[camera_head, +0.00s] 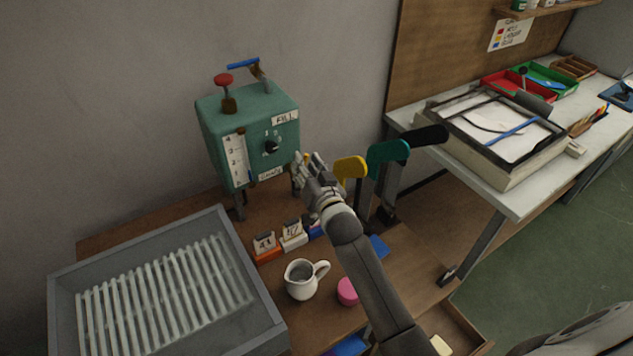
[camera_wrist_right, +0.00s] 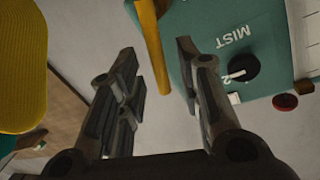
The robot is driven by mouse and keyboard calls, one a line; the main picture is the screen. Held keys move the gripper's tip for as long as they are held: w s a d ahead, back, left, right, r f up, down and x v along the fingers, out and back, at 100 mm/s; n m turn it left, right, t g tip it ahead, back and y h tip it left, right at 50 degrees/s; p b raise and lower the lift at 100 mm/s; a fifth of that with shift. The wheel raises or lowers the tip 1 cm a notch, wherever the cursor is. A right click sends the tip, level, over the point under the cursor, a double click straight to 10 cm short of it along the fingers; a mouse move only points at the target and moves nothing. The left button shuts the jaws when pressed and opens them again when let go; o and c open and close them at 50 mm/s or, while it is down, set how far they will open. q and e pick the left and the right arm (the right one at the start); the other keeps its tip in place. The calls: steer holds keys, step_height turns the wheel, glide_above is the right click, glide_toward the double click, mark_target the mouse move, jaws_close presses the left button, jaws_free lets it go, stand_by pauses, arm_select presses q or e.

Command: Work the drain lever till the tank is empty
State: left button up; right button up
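The teal tank box (camera_head: 246,125) stands at the back of the wooden bench, with a gauge strip (camera_head: 235,158), a black knob (camera_head: 271,147) and small labels on it. My right gripper (camera_head: 307,160) is beside its right side and hides part of it. In the right wrist view the fingers are open, and a yellow lever (camera_wrist_right: 152,48) shows between them, with a gap on each side; whether it is the drain lever I cannot tell. The teal housing (camera_wrist_right: 215,18), a MIST label and the black knob (camera_wrist_right: 239,69) show beyond. My left gripper is not in view.
Yellow (camera_head: 350,167), teal (camera_head: 388,152) and black (camera_head: 430,135) foot-shaped boards stand right of my right gripper. A grey slatted tray (camera_head: 262,285), a white jug (camera_head: 302,282) and a pink pot (camera_head: 347,291) are in front. A white table (camera_head: 520,200) stands at right.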

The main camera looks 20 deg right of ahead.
steer(key=s, duration=1)
steer(key=shift+r, duration=0.35)
steer(key=shift+s, duration=0.1)
stand_by(2.4)
